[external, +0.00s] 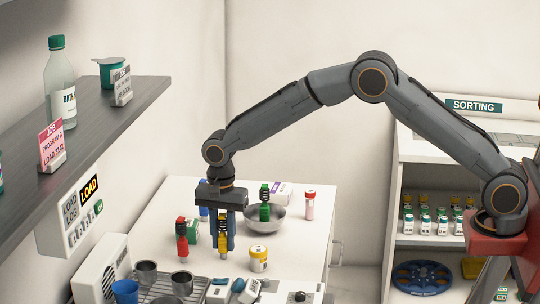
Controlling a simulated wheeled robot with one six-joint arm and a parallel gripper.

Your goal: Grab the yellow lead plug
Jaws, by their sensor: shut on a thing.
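My gripper (222,247) points straight down over the white table, left of its middle. Its blue-tipped fingers are shut on the yellow lead plug (223,226), which is mostly hidden, with only a little yellow showing between them. A red plug (182,240) stands upright just left of my gripper. A green plug (265,204) stands at the metal bowl, behind and to the right. A blue plug (204,214) shows partly behind my gripper. I cannot tell whether the held plug touches the table.
The metal bowl (277,217), a red-capped tube (310,205) and a yellow-labelled jar (259,260) stand to the right. Metal cups (182,283) and a blue cup (125,291) stand in front. A dark wall shelf (95,130) overhangs at left. The table's right side is fairly clear.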

